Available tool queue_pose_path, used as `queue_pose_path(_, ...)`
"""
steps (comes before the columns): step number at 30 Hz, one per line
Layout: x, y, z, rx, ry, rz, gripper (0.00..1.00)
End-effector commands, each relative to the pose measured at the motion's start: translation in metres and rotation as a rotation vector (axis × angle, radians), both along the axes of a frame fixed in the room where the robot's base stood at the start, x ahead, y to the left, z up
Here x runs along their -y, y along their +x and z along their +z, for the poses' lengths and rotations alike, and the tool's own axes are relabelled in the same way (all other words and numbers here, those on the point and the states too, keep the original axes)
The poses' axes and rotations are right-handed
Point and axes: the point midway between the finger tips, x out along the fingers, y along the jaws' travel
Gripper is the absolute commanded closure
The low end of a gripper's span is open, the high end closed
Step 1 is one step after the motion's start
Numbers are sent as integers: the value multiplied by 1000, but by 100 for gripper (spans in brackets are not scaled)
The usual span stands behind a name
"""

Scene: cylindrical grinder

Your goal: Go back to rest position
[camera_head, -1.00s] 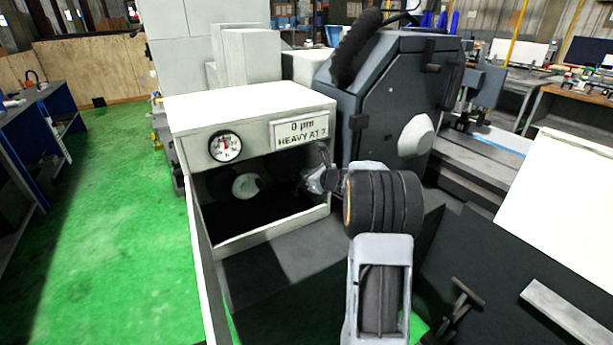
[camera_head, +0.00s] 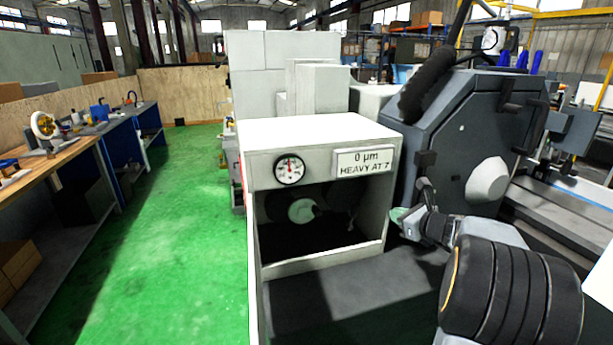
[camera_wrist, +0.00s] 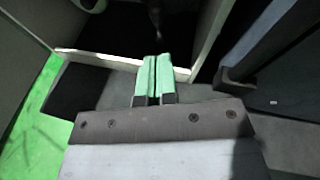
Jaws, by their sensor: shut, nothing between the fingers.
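My gripper (camera_head: 402,216) is at the right front of the white machine housing in the head view. In the wrist view its two green-tipped fingers (camera_wrist: 154,80) lie side by side, shut with nothing between them. The fingertips point toward the housing's open front and its pale lower edge (camera_wrist: 95,60). The large black ribbed joint at the lower right of the head view is part of my arm.
A dark grey machine head (camera_head: 470,135) stands close on the right. Green floor (camera_head: 190,210) is clear at left, beside a workbench (camera_head: 60,155).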

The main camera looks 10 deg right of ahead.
Motion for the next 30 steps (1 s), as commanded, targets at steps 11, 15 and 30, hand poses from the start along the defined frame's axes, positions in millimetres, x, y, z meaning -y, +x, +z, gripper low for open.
queue_pose_path(11,-54,-58,-72,-163,-657,506,100)
queue_pose_path(15,-119,-112,-91,-179,-1088,1018,100)
queue_pose_path(30,-228,-213,-69,142,-1997,1945,100)
